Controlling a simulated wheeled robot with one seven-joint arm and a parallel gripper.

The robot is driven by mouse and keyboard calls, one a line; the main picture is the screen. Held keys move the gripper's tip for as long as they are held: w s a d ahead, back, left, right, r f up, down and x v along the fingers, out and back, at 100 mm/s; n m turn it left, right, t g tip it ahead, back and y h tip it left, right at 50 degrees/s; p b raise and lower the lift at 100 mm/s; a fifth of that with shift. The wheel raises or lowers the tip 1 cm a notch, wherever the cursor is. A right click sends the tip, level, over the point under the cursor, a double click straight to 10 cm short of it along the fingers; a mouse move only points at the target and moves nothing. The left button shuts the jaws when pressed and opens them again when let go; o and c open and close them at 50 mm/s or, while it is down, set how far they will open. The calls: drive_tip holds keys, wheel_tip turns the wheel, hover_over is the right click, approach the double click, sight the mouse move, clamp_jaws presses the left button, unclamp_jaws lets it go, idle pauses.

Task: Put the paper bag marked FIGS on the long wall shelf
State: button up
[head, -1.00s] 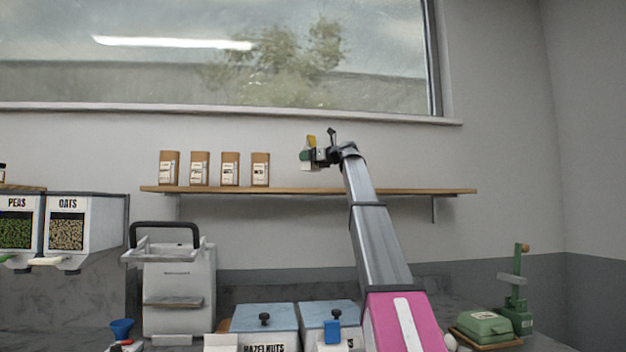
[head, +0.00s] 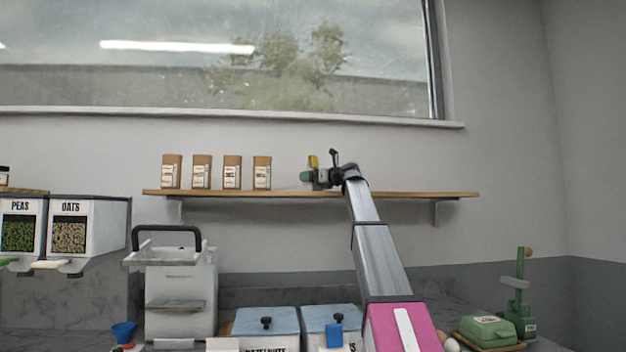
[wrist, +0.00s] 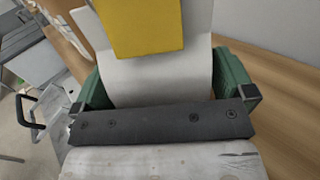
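The long wall shelf (head: 380,194) is a thin wooden board below the window. My gripper (head: 309,177) is just above its middle, pointing left in the head view. In the wrist view, its green fingers (wrist: 170,88) flank a pale, paper-like thing (wrist: 155,82) with a yellow block (wrist: 145,25) on it and appear to press on both sides. I take this for the paper bag, but no FIGS lettering shows. In the head view the yellow part (head: 313,161) stands up at the gripper. Whether the held thing touches the shelf is hidden.
Several brown bags, the nearest a labelled bag (head: 262,173), stand upright on the shelf's left half. Bare shelf lies between them and my gripper, and to its right. The window sill (head: 230,112) runs above. A grey machine (head: 180,290) and blue-lidded bins (head: 266,321) stand below.

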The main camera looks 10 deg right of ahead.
drive_tip(key=shift+r, duration=0.1)
drive_tip(key=v, duration=1.2)
